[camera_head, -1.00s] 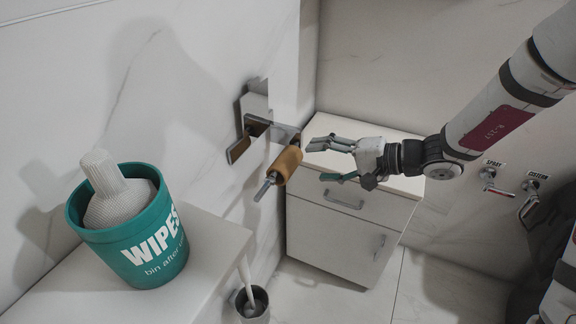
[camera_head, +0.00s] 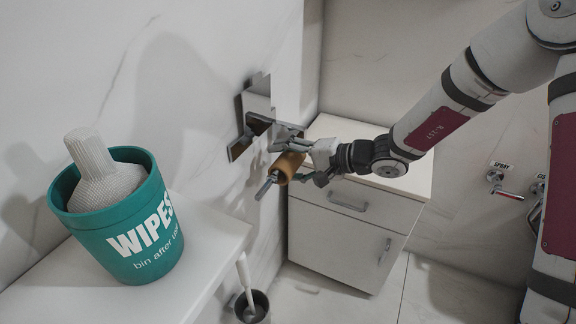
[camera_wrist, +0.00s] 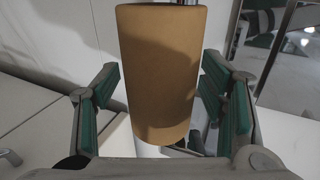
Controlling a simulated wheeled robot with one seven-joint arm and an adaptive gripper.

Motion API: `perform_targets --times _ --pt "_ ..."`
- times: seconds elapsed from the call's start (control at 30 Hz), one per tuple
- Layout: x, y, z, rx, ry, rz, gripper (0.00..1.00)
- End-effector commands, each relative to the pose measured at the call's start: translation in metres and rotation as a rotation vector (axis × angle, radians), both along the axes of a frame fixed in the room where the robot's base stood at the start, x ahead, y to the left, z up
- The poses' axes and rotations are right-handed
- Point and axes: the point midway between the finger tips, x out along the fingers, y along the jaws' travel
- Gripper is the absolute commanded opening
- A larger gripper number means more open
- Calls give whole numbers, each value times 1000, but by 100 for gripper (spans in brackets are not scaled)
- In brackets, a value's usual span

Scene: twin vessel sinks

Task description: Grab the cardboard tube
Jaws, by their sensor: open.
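The brown cardboard tube (camera_head: 287,167) sits on a metal holder rod fixed to the wall. The rod's end sticks out beyond the tube toward the lower left. My gripper (camera_head: 290,162) is at the tube, coming from the right, with its fingers on either side of it. In the wrist view the tube (camera_wrist: 158,75) stands between the two green-padded fingers of my gripper (camera_wrist: 165,100). Gaps show between the tube and both pads, so the gripper is open. In the head view the fingers hide part of the tube.
A teal wipes tub (camera_head: 118,225) stands on a white ledge (camera_head: 210,245) at the left. A white drawer cabinet (camera_head: 345,235) is behind and below my gripper. A brush in a dark pot (camera_head: 252,305) stands on the floor. The marble wall (camera_head: 215,80) is close beside the holder.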

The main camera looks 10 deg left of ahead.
Motion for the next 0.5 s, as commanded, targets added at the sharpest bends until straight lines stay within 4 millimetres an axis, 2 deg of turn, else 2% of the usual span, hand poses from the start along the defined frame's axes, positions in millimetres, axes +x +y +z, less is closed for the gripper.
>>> perform_targets --times 0.1,0.27,0.5 --pt "0 0 1 0 0 0 65" --pt "0 -1 1 0 0 0 31" --pt "0 -1 0 0 0 0 29"
